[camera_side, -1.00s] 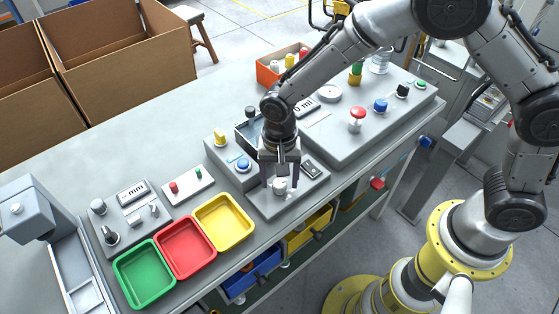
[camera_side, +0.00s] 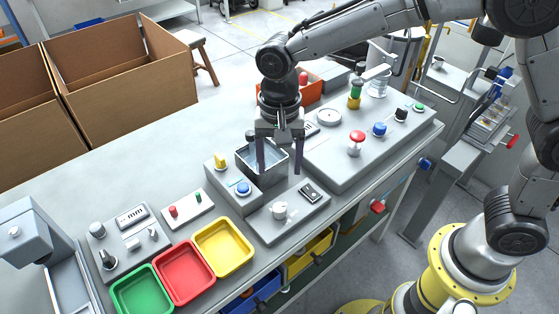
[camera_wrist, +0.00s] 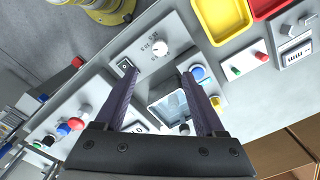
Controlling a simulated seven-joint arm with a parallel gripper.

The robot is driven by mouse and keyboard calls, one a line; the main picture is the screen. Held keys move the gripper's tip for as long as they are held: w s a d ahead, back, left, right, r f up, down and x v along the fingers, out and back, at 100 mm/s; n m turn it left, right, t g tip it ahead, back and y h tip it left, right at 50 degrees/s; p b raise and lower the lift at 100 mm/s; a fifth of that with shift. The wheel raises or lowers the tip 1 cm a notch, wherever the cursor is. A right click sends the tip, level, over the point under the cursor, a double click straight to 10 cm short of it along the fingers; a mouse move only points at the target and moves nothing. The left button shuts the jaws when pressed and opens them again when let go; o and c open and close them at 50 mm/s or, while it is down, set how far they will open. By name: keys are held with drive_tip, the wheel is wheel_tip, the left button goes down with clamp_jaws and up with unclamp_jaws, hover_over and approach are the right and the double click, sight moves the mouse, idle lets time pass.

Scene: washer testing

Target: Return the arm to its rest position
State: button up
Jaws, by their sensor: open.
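My gripper (camera_side: 280,170) is raised above the washer-testing fixtures in the side view, its two dark fingers pointing down and apart. Nothing is held between them. The fingers also show in the wrist view (camera_wrist: 165,82), spread wide. Below and behind them is a grey box with an open tank (camera_side: 250,155), partly hidden by a finger; the tank shows in the wrist view (camera_wrist: 168,108) too. A flat grey panel with a white knob (camera_side: 279,211) is in front of and below the gripper. The knob also shows in the wrist view (camera_wrist: 160,48).
Green (camera_side: 142,292), red (camera_side: 184,272) and yellow (camera_side: 222,247) trays line the table's front edge. A panel with a red mushroom button (camera_side: 357,138) stands at right. An orange bin (camera_side: 300,88) is behind the gripper. Cardboard boxes (camera_side: 120,75) stand behind the table. The table's back left (camera_side: 130,165) is clear.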

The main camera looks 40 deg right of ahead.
drive_tip(key=s+d+r+m+t, duration=0.1)
drive_tip(key=s+d+r+t, duration=0.4)
drive_tip(key=d+r, duration=0.85)
drive_tip(key=s+d+f+n, duration=0.1)
drive_tip(key=s+d+n, duration=0.2)
drive_tip(key=s, duration=0.4)
drive_tip(key=s+d+f+n, duration=0.2)
drive_tip(key=s+d+n, duration=0.1)
drive_tip(key=s+n, duration=0.3)
drive_tip(key=shift+s+f+t, duration=0.3)
drive_tip(key=shift+s, duration=0.9)
